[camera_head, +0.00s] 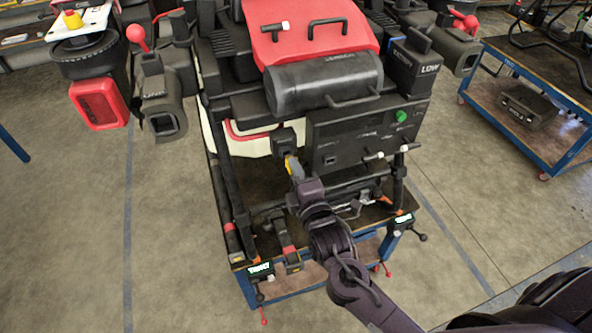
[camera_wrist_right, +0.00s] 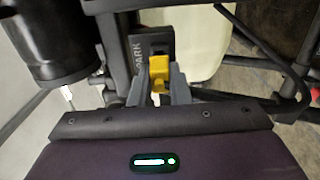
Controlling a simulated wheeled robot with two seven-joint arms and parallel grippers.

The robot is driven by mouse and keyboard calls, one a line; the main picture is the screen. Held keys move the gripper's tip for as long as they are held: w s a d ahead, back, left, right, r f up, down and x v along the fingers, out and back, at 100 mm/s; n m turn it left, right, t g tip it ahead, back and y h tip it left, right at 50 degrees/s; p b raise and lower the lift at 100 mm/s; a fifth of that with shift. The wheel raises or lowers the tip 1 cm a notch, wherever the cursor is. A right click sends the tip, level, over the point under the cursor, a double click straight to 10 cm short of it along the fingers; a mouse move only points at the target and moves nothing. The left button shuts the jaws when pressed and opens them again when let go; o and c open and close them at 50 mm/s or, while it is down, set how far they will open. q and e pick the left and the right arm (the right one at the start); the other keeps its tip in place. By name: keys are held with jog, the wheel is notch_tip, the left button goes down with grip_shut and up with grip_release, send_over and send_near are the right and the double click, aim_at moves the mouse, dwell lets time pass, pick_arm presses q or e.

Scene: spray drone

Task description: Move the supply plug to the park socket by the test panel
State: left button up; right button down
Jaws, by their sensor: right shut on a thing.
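My right gripper (camera_head: 293,172) reaches up to the front of the drone and is shut on the yellow supply plug (camera_head: 289,163). In the right wrist view the plug (camera_wrist_right: 158,72) sits between the two grey fingertips (camera_wrist_right: 158,88). The plug's far end is at the dark park socket (camera_wrist_right: 155,40), beside the label PARK. In the head view this socket (camera_head: 284,141) is a dark block just left of the test panel (camera_head: 365,138), which has a green knob. I cannot tell whether the plug is seated or only in front of it. My left gripper is not in view.
The drone, with a red cover (camera_head: 310,35) and a black tank (camera_head: 325,82), stands on a blue-framed cart (camera_head: 290,288). Dark bars and small levers surround my right gripper. A second blue cart (camera_head: 530,85) stands at right.

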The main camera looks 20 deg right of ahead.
jog(key=shift+w, duration=1.25)
jog(key=c, duration=1.3)
grip_release()
jog(key=shift+s, duration=0.1)
jog(key=shift+s+f+b, duration=0.15)
jog(key=shift+s+b, duration=0.15)
jog(key=shift+b, duration=0.05)
jog(key=s+b, duration=0.2)
jog(key=s, duration=0.5)
jog(key=shift+d, duration=0.1)
